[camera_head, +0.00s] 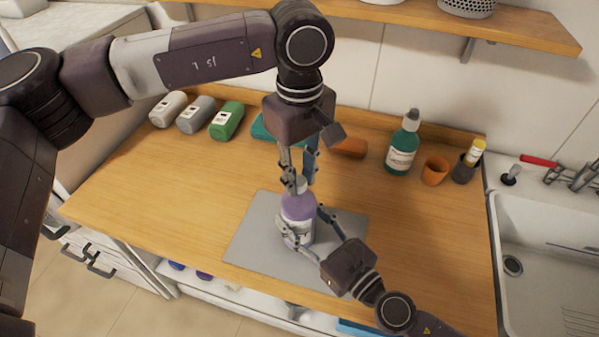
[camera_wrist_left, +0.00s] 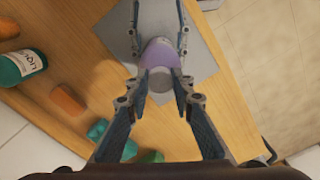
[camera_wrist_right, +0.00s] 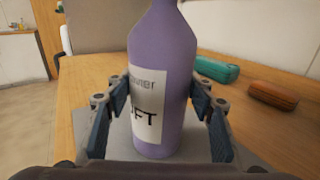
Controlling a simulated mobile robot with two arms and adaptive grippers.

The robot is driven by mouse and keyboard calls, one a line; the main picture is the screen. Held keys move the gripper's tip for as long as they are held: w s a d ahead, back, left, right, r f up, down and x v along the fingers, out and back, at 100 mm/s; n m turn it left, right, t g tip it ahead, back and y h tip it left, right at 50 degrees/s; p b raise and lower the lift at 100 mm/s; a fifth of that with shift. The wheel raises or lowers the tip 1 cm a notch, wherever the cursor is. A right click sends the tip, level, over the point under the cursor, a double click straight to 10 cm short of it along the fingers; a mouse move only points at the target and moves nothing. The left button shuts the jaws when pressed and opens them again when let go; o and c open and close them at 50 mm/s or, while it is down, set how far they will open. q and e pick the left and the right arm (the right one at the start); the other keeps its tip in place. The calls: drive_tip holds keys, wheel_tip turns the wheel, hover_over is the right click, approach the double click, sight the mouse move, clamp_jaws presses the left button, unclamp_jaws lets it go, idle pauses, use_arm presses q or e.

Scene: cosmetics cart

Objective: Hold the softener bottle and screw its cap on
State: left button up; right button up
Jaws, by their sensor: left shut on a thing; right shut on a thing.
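The purple softener bottle (camera_head: 297,207) stands upright on a grey mat (camera_head: 252,243). In the right wrist view the bottle (camera_wrist_right: 165,60) shows a white label with dark print; its top is cut off. My right gripper (camera_head: 304,222) comes from the lower right and is shut around the bottle's body. My left gripper (camera_head: 300,182) points down from above and is shut on a pale cap at the bottle's top. In the left wrist view the cap (camera_wrist_left: 160,83) lies between the fingertips, in line with the bottle (camera_wrist_left: 160,52). The fingers hide whether cap and neck touch.
White, grey and green bottles lie at the back left. A sink (camera_head: 545,235) is at the right. The wooden top left of the mat is clear.

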use_arm(q)
drive_tip(key=shift+f, duration=0.3)
drive_tip(key=m, duration=0.5)
drive_tip(key=shift+m, duration=0.3)
drive_tip(key=m, duration=0.5)
drive_tip(key=shift+a, duration=0.1)
drive_tip(key=m, duration=0.5)
drive_tip(key=shift+a, duration=0.1)
drive_tip(key=m, duration=0.4)
drive_tip(key=shift+w+m, duration=0.1)
drive_tip(key=shift+m, duration=0.2)
drive_tip(key=o, duration=0.7)
